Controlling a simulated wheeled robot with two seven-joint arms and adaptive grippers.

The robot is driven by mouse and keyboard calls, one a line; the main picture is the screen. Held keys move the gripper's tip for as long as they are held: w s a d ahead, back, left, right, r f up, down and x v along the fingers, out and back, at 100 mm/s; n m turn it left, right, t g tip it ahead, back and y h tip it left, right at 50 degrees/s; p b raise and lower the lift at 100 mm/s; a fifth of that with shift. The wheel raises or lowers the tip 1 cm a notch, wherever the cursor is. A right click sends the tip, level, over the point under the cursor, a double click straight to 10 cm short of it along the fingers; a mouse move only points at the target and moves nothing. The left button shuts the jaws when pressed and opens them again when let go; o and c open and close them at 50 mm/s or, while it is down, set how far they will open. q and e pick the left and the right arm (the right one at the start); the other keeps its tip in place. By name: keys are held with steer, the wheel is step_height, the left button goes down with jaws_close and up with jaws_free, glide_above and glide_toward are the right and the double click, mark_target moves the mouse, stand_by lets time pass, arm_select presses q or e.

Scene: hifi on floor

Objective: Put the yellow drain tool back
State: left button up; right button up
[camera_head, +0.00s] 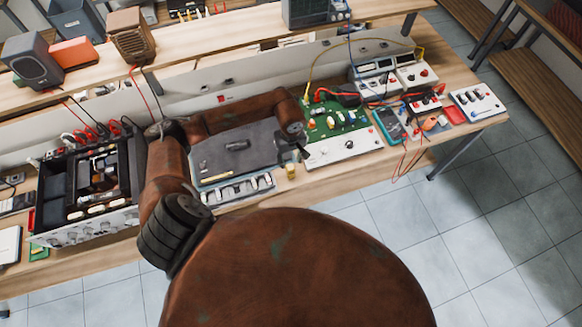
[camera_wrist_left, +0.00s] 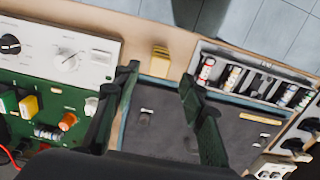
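A small yellow block (camera_head: 290,171), which may be the drain tool, rests on the bare wood near the bench's front edge. It also shows in the left wrist view (camera_wrist_left: 160,62). A thin yellow strip (camera_head: 217,176) lies on the grey mat (camera_head: 215,150); I cannot tell for certain which of the two is the drain tool. My left gripper (camera_head: 291,151) is above the mat's right side, behind the yellow block. In the left wrist view its dark fingers (camera_wrist_left: 158,82) are apart, with nothing between them, and the block shows beyond their tips. My right gripper is not in view.
A slotted tray (camera_head: 238,189) with several small cylinders lies along the mat's front. A green circuit board (camera_head: 334,121) with a white panel is close on the right. An open hi-fi chassis (camera_head: 70,195) stands left. Meters and cables crowd the right.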

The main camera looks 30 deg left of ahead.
arm_select(q)
steer(key=shift+r+b, duration=0.4)
steer(key=shift+r, duration=2.25)
